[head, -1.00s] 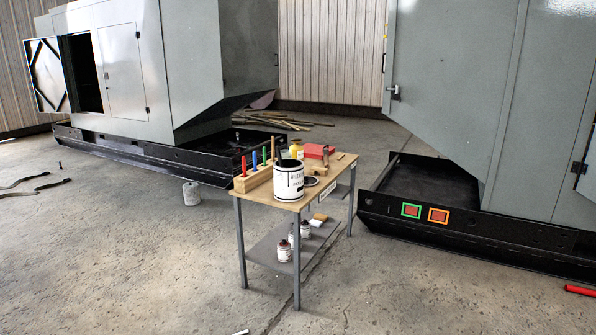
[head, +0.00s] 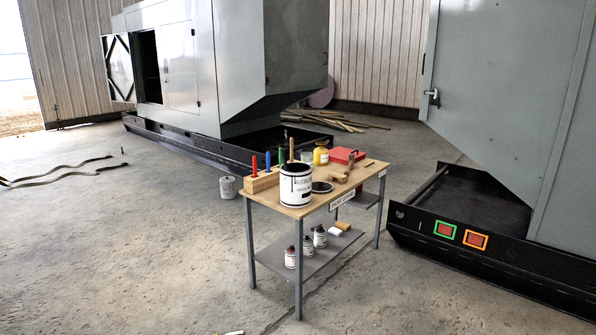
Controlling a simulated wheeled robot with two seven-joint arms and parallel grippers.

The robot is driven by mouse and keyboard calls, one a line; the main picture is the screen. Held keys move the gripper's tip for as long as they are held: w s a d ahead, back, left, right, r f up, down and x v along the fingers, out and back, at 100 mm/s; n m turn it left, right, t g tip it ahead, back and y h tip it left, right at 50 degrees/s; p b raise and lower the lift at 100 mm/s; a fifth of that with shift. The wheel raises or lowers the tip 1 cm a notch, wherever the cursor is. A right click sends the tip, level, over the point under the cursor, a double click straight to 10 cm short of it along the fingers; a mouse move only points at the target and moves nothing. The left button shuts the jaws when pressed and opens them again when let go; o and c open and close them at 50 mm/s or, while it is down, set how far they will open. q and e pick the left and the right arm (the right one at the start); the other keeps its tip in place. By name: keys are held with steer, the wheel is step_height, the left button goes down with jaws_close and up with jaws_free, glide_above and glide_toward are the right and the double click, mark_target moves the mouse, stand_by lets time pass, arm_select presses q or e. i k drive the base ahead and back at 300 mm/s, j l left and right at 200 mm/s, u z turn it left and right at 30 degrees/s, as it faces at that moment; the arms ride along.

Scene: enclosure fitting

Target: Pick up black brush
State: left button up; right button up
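A work table (head: 328,203) stands ahead with a wooden top. On it is a white paint can (head: 296,186) with black lettering and a dark rim. Behind and left of the can, a wooden rack (head: 261,182) holds upright handles: a red one (head: 254,165), a blue one (head: 267,161), a green one (head: 282,158) and a tan one (head: 291,148). I cannot clearly make out a black brush; the can's mouth is dark and its inside is too small to tell.
A dark round lid (head: 322,187), yellow jar (head: 321,155) and red box (head: 344,155) share the tabletop. Small cans (head: 320,237) stand on the lower shelf. A black skid base (head: 487,243) is close on the right.

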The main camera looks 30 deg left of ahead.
mark_target(284, 158)
steer(key=i+u, duration=0.15)
steer(key=i, duration=1.1)
steer(key=i+j, duration=0.3)
steer(key=j, duration=0.15)
steer(key=i+j+u, duration=0.1)
steer(key=i+j, duration=0.2)
steer(key=j, duration=0.15)
steer(key=i+j, duration=0.3)
steer(key=j, duration=0.15)
steer(key=i+j, duration=0.1)
steer(key=j, duration=0.9)
steer(key=i+u, duration=0.05)
